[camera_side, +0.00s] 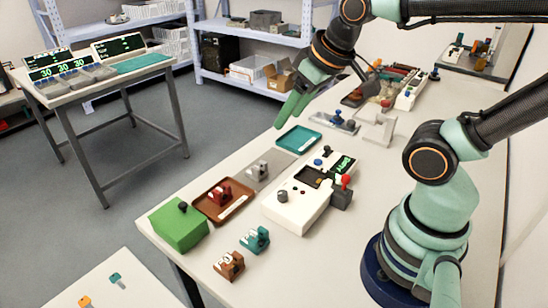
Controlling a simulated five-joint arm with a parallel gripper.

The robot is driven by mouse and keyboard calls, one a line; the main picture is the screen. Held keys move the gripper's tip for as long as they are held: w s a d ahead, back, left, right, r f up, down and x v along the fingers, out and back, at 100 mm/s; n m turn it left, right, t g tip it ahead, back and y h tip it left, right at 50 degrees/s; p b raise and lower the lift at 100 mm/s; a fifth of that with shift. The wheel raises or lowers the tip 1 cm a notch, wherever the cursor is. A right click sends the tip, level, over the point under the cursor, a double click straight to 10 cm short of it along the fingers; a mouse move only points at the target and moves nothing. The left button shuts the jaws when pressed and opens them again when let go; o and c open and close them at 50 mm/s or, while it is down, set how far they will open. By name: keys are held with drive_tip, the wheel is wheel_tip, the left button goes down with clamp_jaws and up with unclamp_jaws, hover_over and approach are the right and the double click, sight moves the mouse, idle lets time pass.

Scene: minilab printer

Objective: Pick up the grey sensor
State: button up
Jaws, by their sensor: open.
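The grey sensor (258,170) is a small block that stands on a flat grey tray (266,181) near the table's left edge. My gripper (290,108) has pale green fingers and hangs above and behind the grey sensor, over the table's far left edge. It is apart from the sensor, open, and I see nothing between its fingers. The fingers overlap in this view, so their gap is hard to see.
A brown tray (237,209) with a red sensor (219,194) and a green box (180,228) stand nearer. A white device (291,213) is to the right, and an empty-looking teal tray (298,138) behind. Teal (255,239) and brown sensors (229,265) stand in front.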

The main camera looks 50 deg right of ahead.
drive_tip(key=o, duration=0.7)
drive_tip(key=shift+c, duration=0.2)
drive_tip(key=m+g, duration=0.6)
drive_tip(key=m, duration=1.2)
hover_over(256, 169)
drive_tip(key=w, duration=0.2)
wheel_tip(256, 169, down, 12)
drive_tip(key=f, duration=1.2)
drive_tip(key=shift+s+d, duration=0.15)
drive_tip(key=shift+d, duration=0.25)
